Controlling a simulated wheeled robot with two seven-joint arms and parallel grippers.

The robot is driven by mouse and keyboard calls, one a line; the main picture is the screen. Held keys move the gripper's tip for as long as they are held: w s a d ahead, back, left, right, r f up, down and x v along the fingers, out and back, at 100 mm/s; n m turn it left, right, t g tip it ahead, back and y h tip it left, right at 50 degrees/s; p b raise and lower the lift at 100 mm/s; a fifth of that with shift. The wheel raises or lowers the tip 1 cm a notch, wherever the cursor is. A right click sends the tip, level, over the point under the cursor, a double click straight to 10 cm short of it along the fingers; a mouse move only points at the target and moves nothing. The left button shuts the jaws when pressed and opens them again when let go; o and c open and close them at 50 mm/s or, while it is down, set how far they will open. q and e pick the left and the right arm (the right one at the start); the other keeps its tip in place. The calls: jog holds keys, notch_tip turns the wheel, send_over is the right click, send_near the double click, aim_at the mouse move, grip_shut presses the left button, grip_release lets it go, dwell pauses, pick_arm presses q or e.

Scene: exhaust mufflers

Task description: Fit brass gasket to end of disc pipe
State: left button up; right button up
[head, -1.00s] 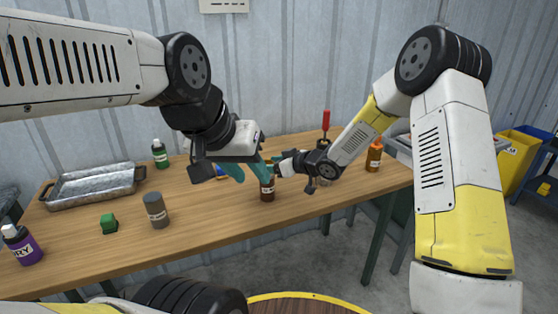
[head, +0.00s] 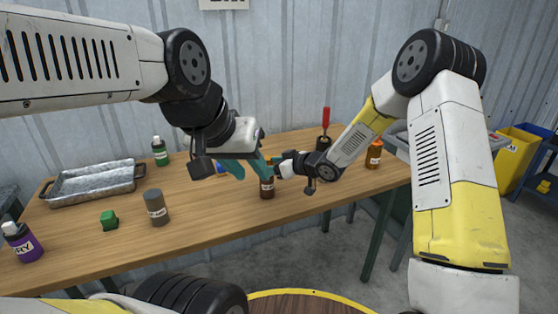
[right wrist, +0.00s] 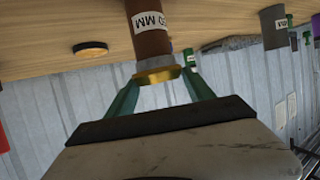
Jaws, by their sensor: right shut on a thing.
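A brown pipe (head: 267,187) with a white label and a grey end stands among the grippers above the table. It shows large in the right wrist view (right wrist: 151,35). The brass gasket (right wrist: 160,77) sits at its grey end; I cannot tell whether it is fully seated. My right gripper (right wrist: 160,80) is shut on the gasket, its teal fingers on either side. In the head view my right gripper (head: 281,165) is beside the pipe's upper end. My left gripper (head: 245,170) has its teal fingers spread, just left of the pipe.

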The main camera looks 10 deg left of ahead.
jog(key=shift+f, duration=0.1)
jog(key=o, duration=1.5)
jog(key=shift+c, duration=0.2)
jog(key=s+d+r+m+t+h, duration=0.1)
jog(key=s+d+r+m+h, duration=0.15)
jog(key=d+r, duration=0.5)
jog(key=s+d+r+m+t+h, duration=0.1)
jog(key=s+d+r+m+h, duration=0.2)
jog(key=d, duration=0.8)
jog(key=s+d+r+m+t+h, duration=0.1)
jog(key=s+d+r+h, duration=0.25)
jog(key=d+r, duration=0.4)
jog(key=s+d+m+g, duration=0.1)
jog(key=s+d+m, duration=0.1)
jog(key=s, duration=0.9)
jog(key=s+d+r+m+g, duration=0.1)
jog(key=s+d+m+g, duration=0.1)
jog(key=s, duration=1)
jog(key=shift+s+d+m+g+h, duration=0.25)
jog(key=shift+d+m, duration=0.2)
jog(key=shift+d, duration=0.45)
